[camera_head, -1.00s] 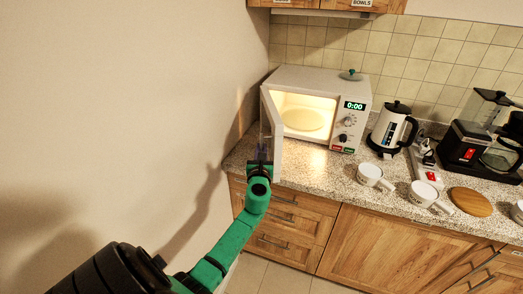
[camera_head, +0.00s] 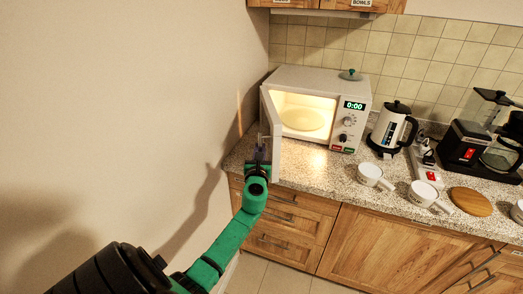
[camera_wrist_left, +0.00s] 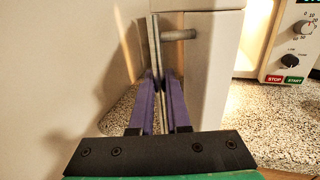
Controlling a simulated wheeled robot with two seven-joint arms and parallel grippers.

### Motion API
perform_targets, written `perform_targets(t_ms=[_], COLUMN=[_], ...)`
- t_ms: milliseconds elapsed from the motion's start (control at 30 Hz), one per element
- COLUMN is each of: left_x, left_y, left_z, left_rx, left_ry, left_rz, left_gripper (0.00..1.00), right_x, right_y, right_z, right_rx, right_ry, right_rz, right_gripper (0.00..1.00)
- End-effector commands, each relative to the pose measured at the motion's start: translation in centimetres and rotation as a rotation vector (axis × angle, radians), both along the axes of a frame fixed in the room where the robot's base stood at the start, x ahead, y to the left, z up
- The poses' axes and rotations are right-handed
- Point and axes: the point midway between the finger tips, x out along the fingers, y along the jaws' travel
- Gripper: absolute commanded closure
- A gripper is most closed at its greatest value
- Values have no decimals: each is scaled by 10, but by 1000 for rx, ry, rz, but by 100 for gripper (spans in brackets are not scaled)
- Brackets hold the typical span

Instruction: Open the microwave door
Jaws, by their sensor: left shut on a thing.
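The white microwave (camera_head: 318,78) stands on the counter near the left wall. Its door (camera_head: 271,122) is swung wide open toward me on the left side. The lit inside and a pale round turntable (camera_head: 302,119) show. My left gripper (camera_head: 260,154) is at the outer face of the door. In the left wrist view, the purple fingers (camera_wrist_left: 158,88) are shut on the upright door handle (camera_wrist_left: 155,50). A post (camera_wrist_left: 180,35) joins the handle to the door (camera_wrist_left: 205,75). My right gripper is not in view.
The plain wall (camera_head: 130,110) is close to the left of the door and my arm. To the right stand a kettle (camera_head: 391,127), white mugs (camera_head: 371,176), a coffee maker (camera_head: 466,146) and a round wooden board (camera_head: 470,202). The counter before the microwave is clear.

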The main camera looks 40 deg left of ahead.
Motion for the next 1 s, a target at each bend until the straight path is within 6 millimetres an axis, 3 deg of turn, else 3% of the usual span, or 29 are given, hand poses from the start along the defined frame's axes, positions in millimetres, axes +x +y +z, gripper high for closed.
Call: perform_targets(t_ms=[200, 433, 833, 867, 900, 1000], left_x=[-31, -53, -57, -57, -57, -57], left_y=[43, 90, 99, 99, 99, 99], left_z=[-6, -5, -1, -1, -1, 0], left_rx=[8, 2, -1, -1, -1, -1], left_ry=[10, 6, 4, 4, 4, 3], left_rz=[-114, -115, -116, -116, -116, -116], left_gripper=[100, 100, 100, 74, 59, 55], right_x=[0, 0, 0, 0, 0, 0], right_y=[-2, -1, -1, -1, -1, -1], right_z=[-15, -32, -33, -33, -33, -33], right_rx=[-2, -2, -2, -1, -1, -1], right_ry=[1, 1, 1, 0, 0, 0], right_rz=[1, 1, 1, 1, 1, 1], right_gripper=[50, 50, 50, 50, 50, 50])
